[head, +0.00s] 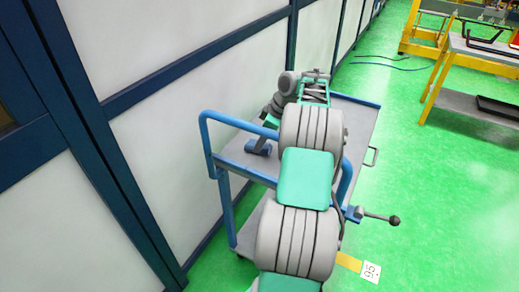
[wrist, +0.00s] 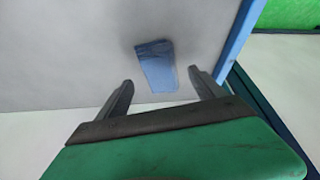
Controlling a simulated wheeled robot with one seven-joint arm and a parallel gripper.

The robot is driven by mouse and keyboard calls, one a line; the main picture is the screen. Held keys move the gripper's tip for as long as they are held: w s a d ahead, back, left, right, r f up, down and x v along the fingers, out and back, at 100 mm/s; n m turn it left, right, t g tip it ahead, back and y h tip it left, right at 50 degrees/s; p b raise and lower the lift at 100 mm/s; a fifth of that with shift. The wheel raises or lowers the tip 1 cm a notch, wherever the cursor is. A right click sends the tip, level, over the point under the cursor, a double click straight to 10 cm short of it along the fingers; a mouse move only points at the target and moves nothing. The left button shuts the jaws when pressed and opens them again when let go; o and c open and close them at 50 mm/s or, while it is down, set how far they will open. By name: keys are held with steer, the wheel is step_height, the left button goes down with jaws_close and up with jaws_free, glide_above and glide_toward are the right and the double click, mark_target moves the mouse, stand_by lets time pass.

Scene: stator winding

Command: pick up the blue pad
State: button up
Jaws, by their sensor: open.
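The blue pad (wrist: 157,66) lies on the grey top of the cart in the wrist view, a small flat tapered piece. In the head view a small blue patch (head: 258,147) on the cart top, just below the end of my arm, looks like the same pad. My gripper (wrist: 160,77) is open, with its two dark fingers apart. In the wrist view the pad shows between and just beyond the fingertips, with nothing held. I cannot tell the exact height of the fingertips above the pad.
The blue-framed cart (head: 352,112) has a raised blue rail (head: 232,117) at its near side. A white panelled wall (head: 190,120) with dark blue posts stands close on the left. A yellow-framed table (head: 480,58) stands at the upper right. Green floor lies open between.

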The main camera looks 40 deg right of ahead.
steer(key=shift+x, duration=1.5)
steer(key=shift+f, duration=0.15)
steer(key=c, duration=1.4)
steer(key=shift+c, duration=0.2)
steer(key=shift+r, duration=0.55)
steer(key=r, duration=0.3)
steer(key=shift+s+r, duration=0.15)
steer(key=shift+s, duration=0.2)
steer(key=s+r, duration=0.4)
steer(key=shift+a+r, duration=0.15)
steer(key=shift+r, duration=0.2)
steer(key=s+a+r, duration=0.1)
steer(key=s+r, duration=0.3)
steer(key=s, duration=0.5)
steer(key=shift+s, duration=0.15)
